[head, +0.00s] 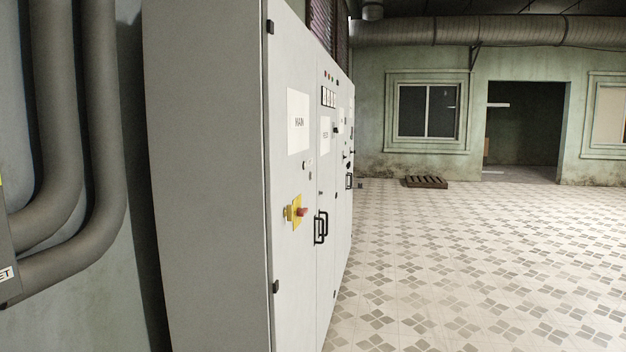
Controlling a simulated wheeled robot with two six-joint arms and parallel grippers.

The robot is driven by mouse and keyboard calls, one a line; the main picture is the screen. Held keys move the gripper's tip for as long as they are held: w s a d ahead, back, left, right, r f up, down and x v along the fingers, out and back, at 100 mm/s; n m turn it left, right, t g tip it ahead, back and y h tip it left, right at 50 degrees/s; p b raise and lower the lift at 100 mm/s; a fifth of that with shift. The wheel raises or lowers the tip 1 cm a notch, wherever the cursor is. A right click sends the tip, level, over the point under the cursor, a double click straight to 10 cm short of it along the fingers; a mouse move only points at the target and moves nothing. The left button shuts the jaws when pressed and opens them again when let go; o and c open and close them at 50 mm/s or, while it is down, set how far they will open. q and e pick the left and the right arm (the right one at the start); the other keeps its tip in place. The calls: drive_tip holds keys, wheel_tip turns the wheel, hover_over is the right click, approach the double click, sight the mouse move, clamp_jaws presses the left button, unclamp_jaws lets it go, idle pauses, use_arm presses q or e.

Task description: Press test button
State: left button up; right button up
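No button labelled as a test button can be made out. A grey electrical cabinet (206,180) stands left of centre, its front seen at a steep angle. Its nearest door carries a "MAIN" label (298,121) and a red rotary handle (301,212) on a yellow plate (289,212). Small indicator lights or buttons (329,77) sit high on the second door, above a row of meters (328,97). They are too small to tell apart. Neither of my grippers is in view.
Thick grey pipes (105,160) run down the wall at left, beside a partly cut-off box (8,250). Black door handles (321,228) stick out from the cabinet. The tiled floor (480,270) at right is clear. A pallet (426,181) lies near the far wall, left of a doorway (524,130).

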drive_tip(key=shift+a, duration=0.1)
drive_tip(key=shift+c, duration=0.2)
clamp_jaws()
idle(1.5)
